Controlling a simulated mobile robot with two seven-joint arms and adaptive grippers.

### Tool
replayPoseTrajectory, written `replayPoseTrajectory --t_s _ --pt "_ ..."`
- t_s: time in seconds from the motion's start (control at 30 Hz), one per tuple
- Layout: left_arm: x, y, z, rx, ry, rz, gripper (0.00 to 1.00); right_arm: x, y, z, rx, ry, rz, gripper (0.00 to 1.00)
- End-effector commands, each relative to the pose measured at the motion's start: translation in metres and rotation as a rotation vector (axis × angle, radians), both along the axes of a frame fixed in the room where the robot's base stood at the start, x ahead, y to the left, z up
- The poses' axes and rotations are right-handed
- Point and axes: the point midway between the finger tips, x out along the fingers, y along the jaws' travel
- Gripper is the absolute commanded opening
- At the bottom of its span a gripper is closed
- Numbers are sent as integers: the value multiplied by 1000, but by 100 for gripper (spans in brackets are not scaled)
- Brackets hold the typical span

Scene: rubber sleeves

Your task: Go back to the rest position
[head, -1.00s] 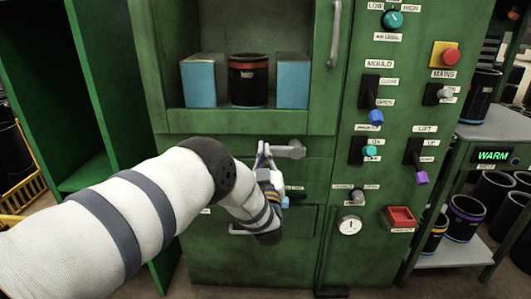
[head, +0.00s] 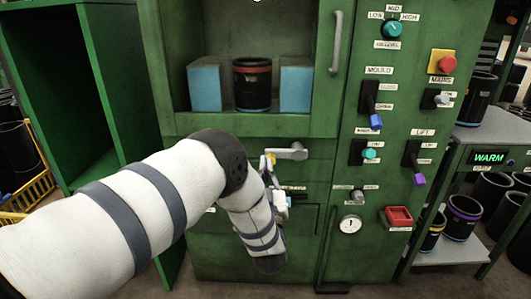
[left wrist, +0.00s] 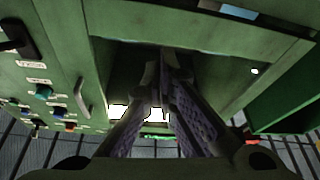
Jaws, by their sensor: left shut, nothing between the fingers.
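My left arm (head: 140,205) comes in from the left in the head view and reaches across the front of the green machine. My left gripper (head: 270,168) is in front of the machine's lower front, just left of and below a grey lever handle (head: 291,151). The wrist partly hides the gripper, and I cannot tell whether it touches the handle. In the left wrist view the two fingers (left wrist: 158,88) are together with nothing seen between them. My right gripper is in neither view.
The green machine (head: 235,235) holds a black sleeve (head: 252,84) between blue blocks (head: 204,88) in its recess. Knobs and levers line its right panel (head: 400,180). A green cabinet (head: 60,100) stands left. A shelf with black sleeves (head: 463,216) stands right.

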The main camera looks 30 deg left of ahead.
Motion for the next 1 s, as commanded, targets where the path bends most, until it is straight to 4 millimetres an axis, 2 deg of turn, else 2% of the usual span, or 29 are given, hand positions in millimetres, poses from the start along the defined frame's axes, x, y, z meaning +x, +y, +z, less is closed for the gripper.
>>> replayPoseTrajectory --t_s 0.17,0.6,0.67,0.77,0.83,0.87,0.9,0.97,1.0 --pt "-9 -6 -4 0 0 -1 0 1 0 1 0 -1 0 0" --pt "-10 -7 -5 -1 3 -1 0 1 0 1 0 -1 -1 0" --pt "-12 -10 -13 -8 42 -19 0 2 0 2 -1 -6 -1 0" --pt "-30 -25 -60 -53 261 -108 0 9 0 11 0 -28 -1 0" --pt "-63 -42 -111 -103 501 -195 0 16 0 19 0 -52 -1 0" --pt "-83 -49 -132 -127 609 -229 0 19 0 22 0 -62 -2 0" --pt "-112 -58 -158 -157 747 -269 0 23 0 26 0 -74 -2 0" --pt "-161 -69 -189 -202 946 -321 0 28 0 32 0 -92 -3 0" --pt "-197 -76 -205 -233 1075 -350 0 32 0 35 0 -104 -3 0"
